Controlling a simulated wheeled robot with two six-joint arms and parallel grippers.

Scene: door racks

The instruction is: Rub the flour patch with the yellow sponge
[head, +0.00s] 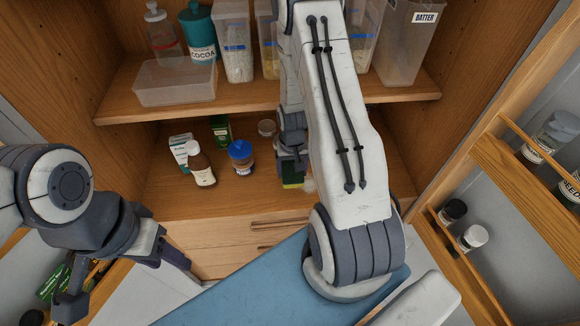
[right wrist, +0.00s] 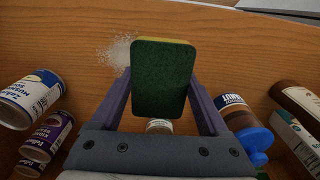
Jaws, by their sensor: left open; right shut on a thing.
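The sponge (head: 291,182) is yellow with a dark green scouring face. My right gripper (head: 291,165) is shut on it over the lower cupboard shelf. In the right wrist view the sponge (right wrist: 163,80) sits between the fingers of my right gripper (right wrist: 163,95), green face to the camera, with a yellow strip along its top edge. The flour patch (right wrist: 120,51) is a pale speckled spot on the wood, just left of the sponge there and partly hidden by it. In the head view the flour patch (head: 309,185) shows faintly beside the sponge. My left gripper (head: 122,278) is open and empty at lower left.
Tubs fill the upper shelf (head: 120,105). Open door racks (head: 500,165) flank the cupboard.

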